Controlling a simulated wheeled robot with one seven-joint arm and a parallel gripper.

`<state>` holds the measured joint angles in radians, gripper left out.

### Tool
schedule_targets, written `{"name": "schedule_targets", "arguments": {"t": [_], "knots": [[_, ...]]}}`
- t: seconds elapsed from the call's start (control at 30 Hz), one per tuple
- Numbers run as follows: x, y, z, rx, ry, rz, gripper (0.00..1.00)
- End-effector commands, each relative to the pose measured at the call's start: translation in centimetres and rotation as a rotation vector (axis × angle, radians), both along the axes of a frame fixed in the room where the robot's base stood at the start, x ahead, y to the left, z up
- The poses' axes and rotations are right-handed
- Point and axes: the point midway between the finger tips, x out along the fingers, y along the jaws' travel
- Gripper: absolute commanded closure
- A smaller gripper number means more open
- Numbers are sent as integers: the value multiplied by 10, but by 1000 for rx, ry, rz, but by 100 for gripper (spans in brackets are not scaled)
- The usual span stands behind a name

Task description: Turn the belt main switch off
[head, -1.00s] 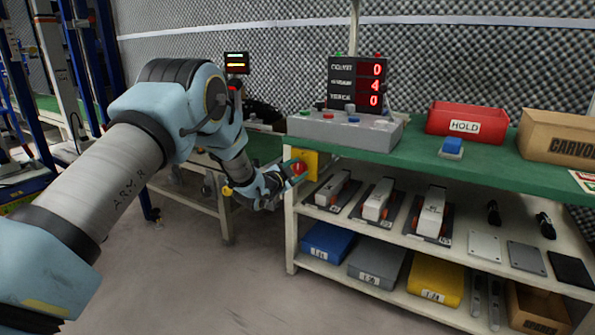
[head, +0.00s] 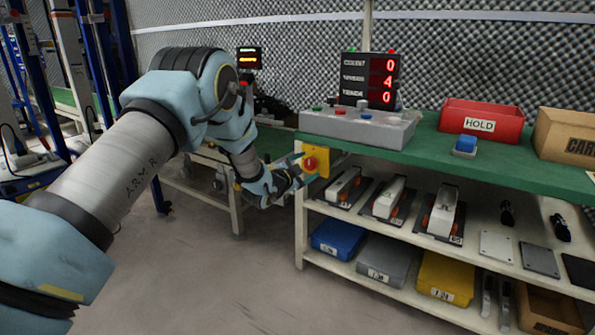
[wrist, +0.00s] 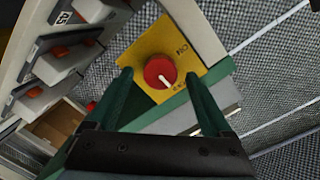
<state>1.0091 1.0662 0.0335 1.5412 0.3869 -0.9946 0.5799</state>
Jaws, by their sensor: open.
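The belt main switch is a red round knob (head: 311,163) on a yellow plate (head: 319,172) at the left end of the green-topped bench. In the wrist view the knob (wrist: 155,68) has a white pointer mark aimed toward the lower right of the picture. Small lettering on the yellow plate (wrist: 150,45) is too small to read surely. My gripper (wrist: 159,75) is open, with one green finger on each side of the knob in the picture. The head view shows my gripper (head: 293,168) just left of the plate. I cannot tell whether the fingers touch the knob.
A grey button box (head: 357,127) and a red-digit display (head: 369,80) stand on the bench (head: 420,150). A red HOLD bin (head: 481,120) is farther right. Shelves below hold devices and coloured boxes, including a blue box (head: 338,238). Open floor (head: 220,290) lies in front.

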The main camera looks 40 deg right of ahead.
Motion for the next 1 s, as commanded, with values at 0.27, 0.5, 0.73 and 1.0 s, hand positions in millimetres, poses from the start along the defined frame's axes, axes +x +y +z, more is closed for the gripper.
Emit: {"name": "schedule_targets", "arguments": {"t": [0.27, 0.5, 0.73, 1.0], "knots": [[-13, 53, 7, 2, 2, 2, 16], [-21, 84, 9, 0, 0, 1, 16], [-23, 90, 8, 0, -1, 1, 16], [-23, 90, 8, 0, -1, 1, 16]]}}
